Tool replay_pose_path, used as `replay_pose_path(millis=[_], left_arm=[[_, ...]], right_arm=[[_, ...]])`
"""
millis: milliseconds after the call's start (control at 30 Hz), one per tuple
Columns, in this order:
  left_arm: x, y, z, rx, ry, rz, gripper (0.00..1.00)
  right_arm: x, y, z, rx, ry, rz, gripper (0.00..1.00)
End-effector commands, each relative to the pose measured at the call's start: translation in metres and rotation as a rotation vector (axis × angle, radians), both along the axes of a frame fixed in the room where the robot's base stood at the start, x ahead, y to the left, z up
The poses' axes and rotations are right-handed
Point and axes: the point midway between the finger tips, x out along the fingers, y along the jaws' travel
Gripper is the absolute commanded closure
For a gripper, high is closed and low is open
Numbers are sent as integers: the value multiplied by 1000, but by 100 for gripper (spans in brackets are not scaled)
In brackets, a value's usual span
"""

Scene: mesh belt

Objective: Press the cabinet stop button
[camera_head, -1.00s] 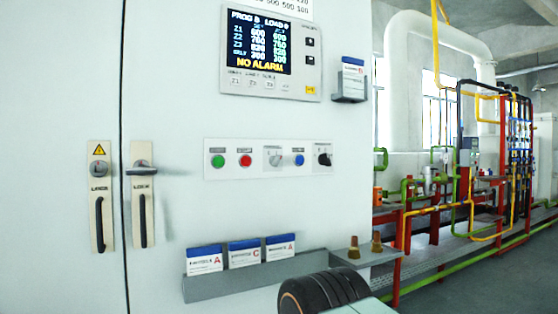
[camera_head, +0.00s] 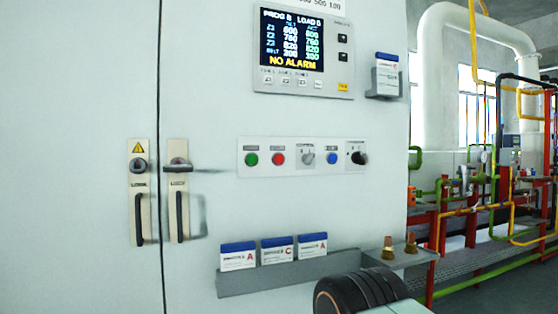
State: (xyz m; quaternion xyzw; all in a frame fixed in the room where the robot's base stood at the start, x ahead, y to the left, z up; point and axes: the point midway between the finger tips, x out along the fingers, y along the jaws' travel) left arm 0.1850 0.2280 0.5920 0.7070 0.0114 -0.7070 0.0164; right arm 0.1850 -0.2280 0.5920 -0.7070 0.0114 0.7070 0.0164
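The cabinet (camera_head: 90,120) fills the left and middle of the head view. Its button panel (camera_head: 303,168) holds a green button (camera_head: 251,159), a red button (camera_head: 279,159), a grey selector knob (camera_head: 308,158), a blue button (camera_head: 332,159) and a black rotary switch (camera_head: 357,158). The red button looks like the stop button, but its label is too small to read. A dark rounded part of my own arm shows at the bottom right, below the panel and apart from it. Neither gripper's fingers are in view.
A grey shelf (camera_head: 290,279) with several cards juts out below the panel, with brass fittings (camera_head: 388,248) at its right. A display (camera_head: 303,46) and card holder (camera_head: 388,76) sit above. Two door handles (camera_head: 139,215) are at left. Pipes (camera_head: 450,50) stand at right.

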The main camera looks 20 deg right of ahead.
Motion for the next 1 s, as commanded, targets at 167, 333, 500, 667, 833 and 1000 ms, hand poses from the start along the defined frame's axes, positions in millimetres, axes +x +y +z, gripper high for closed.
replay_pose_path(millis=[167, 333, 500, 667, 833, 1000], left_arm=[[0, 0, 0, 0, 0, 0, 60], [0, 0, 0, 0, 0, 0, 60], [0, 0, 0, 0, 0, 0, 60], [0, 0, 0, 0, 0, 0, 60], [0, 0, 0, 0, 0, 0, 60], [0, 0, 0, 0, 0, 0, 60]], right_arm=[[0, 0, 0, 0, 0, 0, 78], [0, 0, 0, 0, 0, 0, 92], [0, 0, 0, 0, 0, 0, 100], [0, 0, 0, 0, 0, 0, 100], [0, 0, 0, 0, 0, 0, 100], [0, 0, 0, 0, 0, 0, 100]])
